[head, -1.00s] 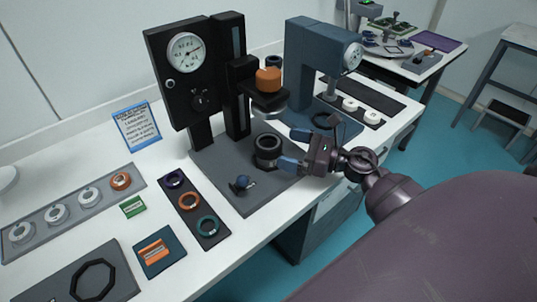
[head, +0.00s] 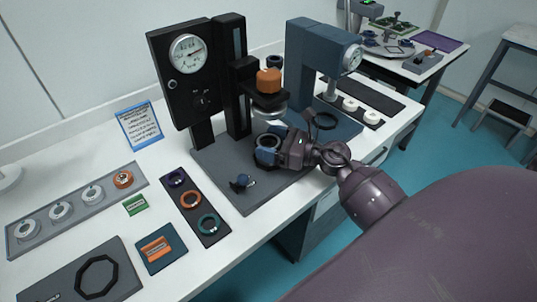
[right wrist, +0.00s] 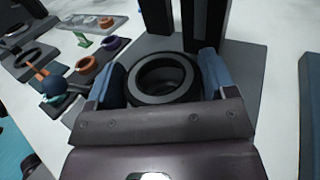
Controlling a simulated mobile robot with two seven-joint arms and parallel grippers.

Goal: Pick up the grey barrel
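The grey barrel (head: 262,141) is a short, dark, hollow cylinder. It stands upright on the grey base of the black gauge stand, below the stand's holder with the orange knob. My right gripper (head: 271,142) is low at the barrel, its blue fingers on either side of it. In the right wrist view the barrel (right wrist: 160,98) sits between the two fingers of the gripper (right wrist: 161,72), with its open top showing. The fingers are open around it; firm contact does not show.
The black gauge stand (head: 183,97) rises just behind the barrel, its holder (head: 268,98) overhanging. A blue-grey press (head: 304,62) stands to the right. A ring tray (head: 197,224) lies left of the base.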

